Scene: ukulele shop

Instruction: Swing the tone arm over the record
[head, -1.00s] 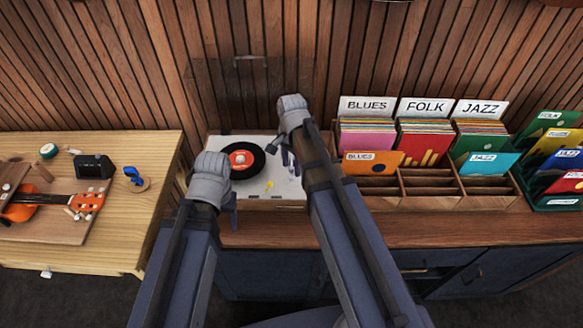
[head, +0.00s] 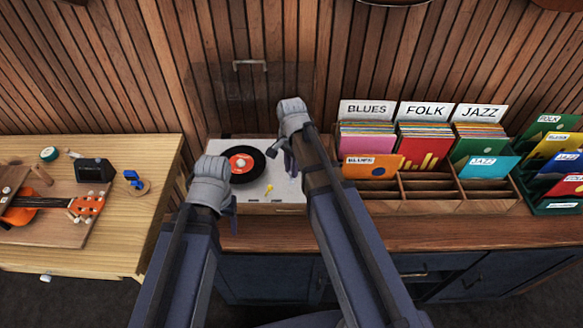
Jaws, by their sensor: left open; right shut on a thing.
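The record player (head: 284,197) is a white deck on the counter. A black record (head: 243,178) with a red label lies on its left side. My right gripper (head: 281,160) is low over the deck, just right of the record's edge, and shut. What it grips is mostly hidden behind the fingers and forearm; it is at the tone arm's place, but I cannot make out the tone arm clearly. My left gripper (head: 233,208) is open and empty at the deck's front left, in front of the record. Its wrist hides the deck's front left corner.
The raised clear lid (head: 215,90) stands behind the deck. A wooden record bin (head: 430,188) is close on the right. On the left, a workbench (head: 110,250) holds a ukulele (head: 38,212), a black box (head: 93,170) and small tools.

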